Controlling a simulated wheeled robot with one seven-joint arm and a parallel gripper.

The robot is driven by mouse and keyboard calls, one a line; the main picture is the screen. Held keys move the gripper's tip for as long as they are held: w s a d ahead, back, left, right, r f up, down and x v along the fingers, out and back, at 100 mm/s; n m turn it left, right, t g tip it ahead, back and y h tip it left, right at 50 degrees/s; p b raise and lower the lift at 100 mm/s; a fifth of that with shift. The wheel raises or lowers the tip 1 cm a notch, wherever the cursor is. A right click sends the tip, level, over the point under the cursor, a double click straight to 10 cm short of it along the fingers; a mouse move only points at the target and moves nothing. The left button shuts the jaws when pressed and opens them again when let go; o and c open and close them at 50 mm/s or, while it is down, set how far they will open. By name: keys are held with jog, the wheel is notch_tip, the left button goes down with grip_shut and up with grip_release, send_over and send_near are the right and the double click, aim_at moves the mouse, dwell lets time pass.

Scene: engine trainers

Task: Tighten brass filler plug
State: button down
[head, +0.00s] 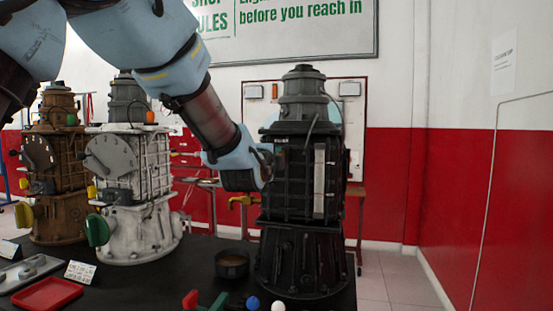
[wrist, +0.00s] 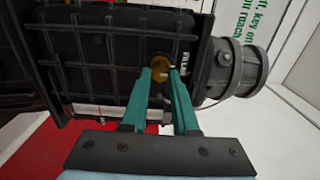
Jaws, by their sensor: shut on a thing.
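The brass filler plug (wrist: 159,62) is a round gold-coloured piece on the ribbed side of the black engine trainer, near its narrower stepped end. My gripper (wrist: 160,74) has its two teal fingers shut on the plug, one on each side. The black trainer (head: 296,263) stands upright on the dark table in the head view; in the wrist view its body (wrist: 100,62) lies sideways. In the head view my blue hand is against the trainer's left upper side and hides the plug and fingertips.
A white trainer (head: 139,236) and a brown trainer (head: 58,217) stand to the left. A dark bowl (head: 232,265), a red tray (head: 47,294), a label card (head: 80,272) and colored knobs (head: 253,303) are on the dark table. Floor at right is clear.

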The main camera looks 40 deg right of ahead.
dwell(0.4)
jog(key=c, duration=0.7)
grip_release()
jog(key=b+v, duration=0.2)
jog(key=v, duration=0.9)
jog(key=shift+f+b, duration=0.1)
jog(key=shift+b, duration=0.25)
